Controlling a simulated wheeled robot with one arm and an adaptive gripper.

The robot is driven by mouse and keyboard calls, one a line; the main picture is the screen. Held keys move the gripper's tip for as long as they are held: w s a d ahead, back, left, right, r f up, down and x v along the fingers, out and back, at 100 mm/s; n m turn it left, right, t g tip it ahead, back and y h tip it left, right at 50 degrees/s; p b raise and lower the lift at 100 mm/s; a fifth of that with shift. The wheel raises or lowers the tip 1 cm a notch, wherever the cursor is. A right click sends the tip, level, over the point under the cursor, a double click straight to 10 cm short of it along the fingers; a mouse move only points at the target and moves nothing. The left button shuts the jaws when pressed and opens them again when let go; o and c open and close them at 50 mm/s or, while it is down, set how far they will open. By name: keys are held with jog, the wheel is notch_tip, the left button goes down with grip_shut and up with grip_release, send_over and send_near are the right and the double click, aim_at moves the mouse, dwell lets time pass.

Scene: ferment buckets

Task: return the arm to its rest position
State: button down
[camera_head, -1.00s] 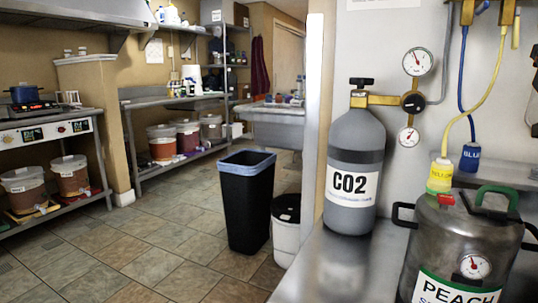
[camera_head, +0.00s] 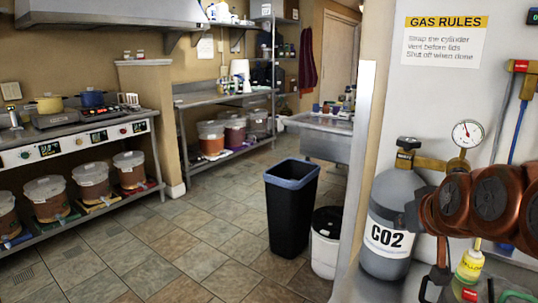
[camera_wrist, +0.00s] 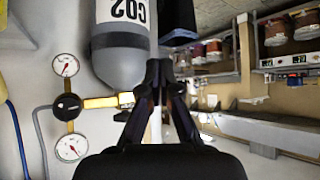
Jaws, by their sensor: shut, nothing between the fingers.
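My gripper (camera_wrist: 160,68) shows in the wrist view with its dark fingers together and nothing between them. Its fingertips overlap the edge of the grey CO2 cylinder (camera_wrist: 120,62) in that view; I cannot tell the gap between them. In the head view my copper-coloured arm reaches in from the right, in front of the CO2 cylinder (camera_head: 385,205) and its regulator. The gripper's fingers cannot be made out there. The cylinder stands upright on the steel bench.
Gauges (camera_wrist: 67,65) stick out beside the cylinder's neck in the wrist view. Yellow and blue gas lines hang by the wall at right. A black bin (camera_head: 290,205) and a white bin (camera_head: 325,245) stand on the floor. The tiled floor (camera_head: 190,235) at left is clear.

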jog(key=s+a+g+p, duration=0.3)
jog(key=s+g+p, duration=0.1)
jog(key=s, duration=0.5)
jog(key=s+a+f+g+p, duration=0.1)
jog(key=s+a+g+p, duration=0.2)
jog(key=s+p, duration=0.4)
jog(key=s+a+g+p, duration=0.2)
jog(key=s+g+p, duration=0.2)
jog(key=s, duration=0.7)
jog(key=shift+s+a+f+g+p, duration=0.15)
jog(key=shift+s+a+g+p, duration=0.2)
jog(key=shift+p, duration=0.35)
jog(key=shift+w+a, duration=0.1)
jog(key=shift+a, duration=0.05)
